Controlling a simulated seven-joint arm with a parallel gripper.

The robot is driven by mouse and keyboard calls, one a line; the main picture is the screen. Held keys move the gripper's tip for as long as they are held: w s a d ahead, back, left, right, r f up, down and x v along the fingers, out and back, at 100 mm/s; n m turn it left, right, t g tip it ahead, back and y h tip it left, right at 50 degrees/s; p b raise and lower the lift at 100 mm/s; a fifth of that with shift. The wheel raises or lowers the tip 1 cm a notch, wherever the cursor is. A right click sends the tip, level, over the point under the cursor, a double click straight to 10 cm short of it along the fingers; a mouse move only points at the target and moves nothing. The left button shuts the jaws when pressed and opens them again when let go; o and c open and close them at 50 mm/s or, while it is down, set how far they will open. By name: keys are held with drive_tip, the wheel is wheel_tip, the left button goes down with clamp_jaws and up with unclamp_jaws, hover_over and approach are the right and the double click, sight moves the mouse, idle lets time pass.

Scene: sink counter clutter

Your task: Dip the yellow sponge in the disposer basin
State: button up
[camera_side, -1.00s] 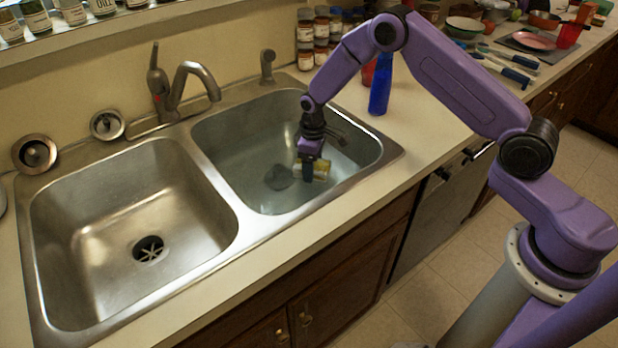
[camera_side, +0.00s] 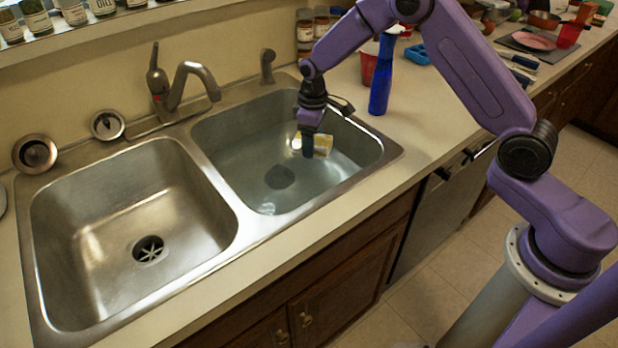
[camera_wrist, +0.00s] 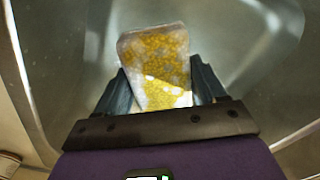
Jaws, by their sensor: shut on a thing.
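The yellow sponge (camera_side: 323,146) is in my gripper (camera_side: 309,148), over the right-hand basin (camera_side: 361,150). That basin holds clear water with a dark drain under it. In the wrist view the sponge (camera_wrist: 158,50), yellow with pale patches, sits between both fingers of my gripper (camera_wrist: 161,85), which is shut on it. The sponge appears above the water. The left-hand basin (camera_side: 85,220) has no visible water and a drain (camera_side: 149,250) with a star-shaped opening. No label shows which is the disposer basin.
The faucet (camera_side: 185,85) stands behind the divider between the basins. A blue bottle (camera_side: 381,75) and a red cup (camera_side: 369,68) stand on the counter to the right. Two drain strainers (camera_side: 35,154) rest by the left basin's back edge. The space over the left basin is free.

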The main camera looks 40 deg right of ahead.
drive_tip(key=shift+r, duration=3.05)
drive_tip(key=s+d+m, duration=0.2)
drive_tip(key=s, duration=0.4)
drive_tip(key=s+d+m, duration=0.2)
drive_tip(key=s+d, duration=0.1)
drive_tip(key=s, duration=0.3)
drive_tip(key=s+d+m, duration=0.2)
drive_tip(key=s+m, duration=0.1)
drive_tip(key=s, duration=0.3)
drive_tip(key=shift+d+f, duration=0.15)
drive_tip(key=shift+f, duration=0.2)
